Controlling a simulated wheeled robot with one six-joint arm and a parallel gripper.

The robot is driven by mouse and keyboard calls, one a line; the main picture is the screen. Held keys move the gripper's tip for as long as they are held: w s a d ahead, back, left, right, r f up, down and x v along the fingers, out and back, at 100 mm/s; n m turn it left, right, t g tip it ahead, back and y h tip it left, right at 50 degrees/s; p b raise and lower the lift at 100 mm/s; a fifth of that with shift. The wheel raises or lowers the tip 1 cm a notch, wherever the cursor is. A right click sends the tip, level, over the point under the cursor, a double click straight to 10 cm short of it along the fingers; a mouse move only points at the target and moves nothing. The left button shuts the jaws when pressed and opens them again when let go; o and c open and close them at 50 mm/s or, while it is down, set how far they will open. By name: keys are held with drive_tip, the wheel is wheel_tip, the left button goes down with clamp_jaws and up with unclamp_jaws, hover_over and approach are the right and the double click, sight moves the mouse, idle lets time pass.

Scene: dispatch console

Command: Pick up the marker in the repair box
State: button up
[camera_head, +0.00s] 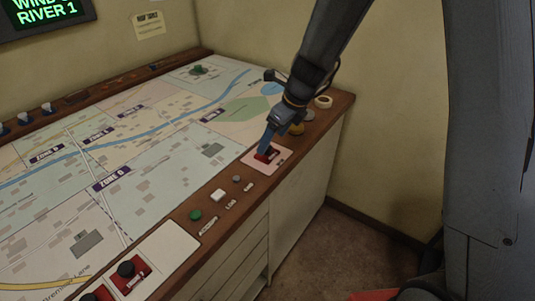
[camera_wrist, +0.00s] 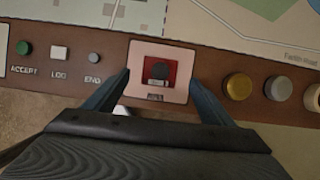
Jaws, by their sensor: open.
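The marker (camera_wrist: 160,72) is a red square piece with a dark round knob and a small pale label. It sits in a pale pink box (camera_wrist: 136,90) on the console's wooden front edge; the box's printed label is too small to read. In the head view the marker (camera_head: 267,155) is partly hidden by my gripper (camera_head: 268,143), which reaches down over it. In the wrist view my gripper (camera_wrist: 160,80) is open, with one blue finger on each side of the box. Nothing is between the fingers' grip; contact with the marker is not visible.
Green (camera_wrist: 23,48), white (camera_wrist: 60,53) and grey (camera_wrist: 95,58) buttons lie left of the box. A gold knob (camera_wrist: 238,86) and a grey knob (camera_wrist: 278,88) stand close on its right. Two red markers (camera_head: 130,275) lie at the near left. A map (camera_head: 150,130) covers the console top.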

sight(270, 148)
drive_tip(key=x, duration=0.5)
drive_tip(key=shift+s+d+f, duration=0.15)
drive_tip(key=shift+f, duration=0.1)
drive_tip(key=c, duration=1.2)
